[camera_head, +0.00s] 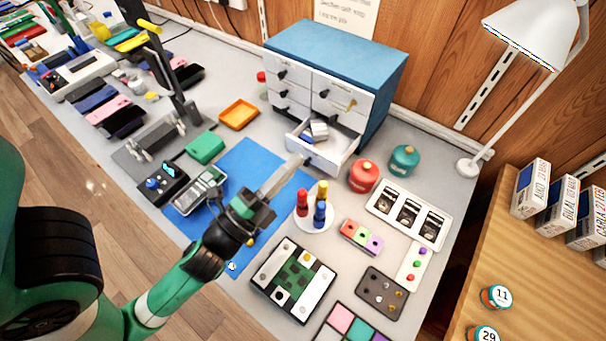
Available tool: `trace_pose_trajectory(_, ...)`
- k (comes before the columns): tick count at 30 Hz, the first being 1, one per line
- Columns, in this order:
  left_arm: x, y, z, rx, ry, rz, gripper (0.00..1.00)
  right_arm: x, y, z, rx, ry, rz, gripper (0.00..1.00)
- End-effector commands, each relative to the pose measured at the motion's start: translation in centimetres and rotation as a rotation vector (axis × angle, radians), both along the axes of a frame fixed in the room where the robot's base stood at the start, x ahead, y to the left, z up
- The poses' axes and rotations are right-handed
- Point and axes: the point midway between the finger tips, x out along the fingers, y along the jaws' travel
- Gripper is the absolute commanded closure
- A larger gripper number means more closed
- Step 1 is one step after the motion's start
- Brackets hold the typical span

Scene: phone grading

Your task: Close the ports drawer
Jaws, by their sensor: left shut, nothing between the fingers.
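A small cabinet with a blue top (338,55) and several white drawers stands at the back of the bench. Its lower right drawer (319,158) is pulled out, with small grey and blue items (318,131) visible inside. I cannot read which drawer is labelled ports. My left gripper (297,161) is shut and empty. Its fingertips are at the left part of the open drawer's front; I cannot tell whether they touch it. My right gripper is not in view.
A red canister (364,176) and a teal canister (404,159) stand right of the open drawer. A round white stand with coloured bottles (319,214) is in front of it. An orange tray (239,114) lies to the left. A white lamp (530,32) stands at the right.

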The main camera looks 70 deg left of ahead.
Motion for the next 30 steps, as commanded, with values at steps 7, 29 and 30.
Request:
trace_pose_trajectory(7,-7.8,0.9,-12.3,-0.075,0.344,0.106,1.0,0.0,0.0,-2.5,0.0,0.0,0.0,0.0)
trace_pose_trajectory(29,-2.4,4.8,-13.1,-0.092,0.37,0.129,1.0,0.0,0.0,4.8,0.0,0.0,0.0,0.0)
trace_pose_trajectory(30,-1.6,5.2,-13.3,-0.093,0.369,0.128,1.0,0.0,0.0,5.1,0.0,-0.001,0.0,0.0)
